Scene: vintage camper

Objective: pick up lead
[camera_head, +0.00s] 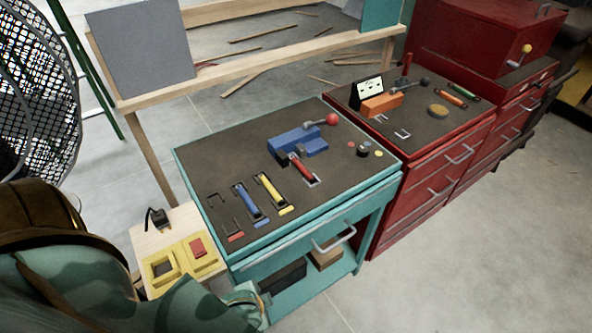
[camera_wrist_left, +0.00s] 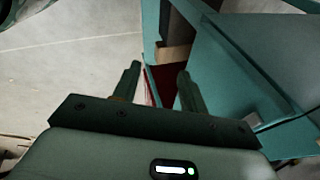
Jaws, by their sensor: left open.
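No thing in view can be told for certain as the lead. On the grey mat of the teal cart (camera_head: 217,167) lie a blue piece (camera_head: 247,203), a yellow piece (camera_head: 270,188) and a red piece (camera_head: 300,167), each at a slot. A small black piece (camera_head: 157,218) that may have a cord stands on a light wooden surface to the left. My left gripper (camera_wrist_left: 157,85) is open, with nothing seen between its fingers, and points towards the cart's lower part. In the head view my left arm fills the lower left, and its fingertips cannot be made out. My right gripper is not in view.
A blue vise-like block (camera_head: 292,143) with a red knob stands on the teal cart. A yellow holder (camera_head: 184,262) sits on the wooden surface. A red cabinet (camera_head: 425,148) with tools stands to the right. A fan (camera_head: 38,90) is at left. Floor is clear at lower right.

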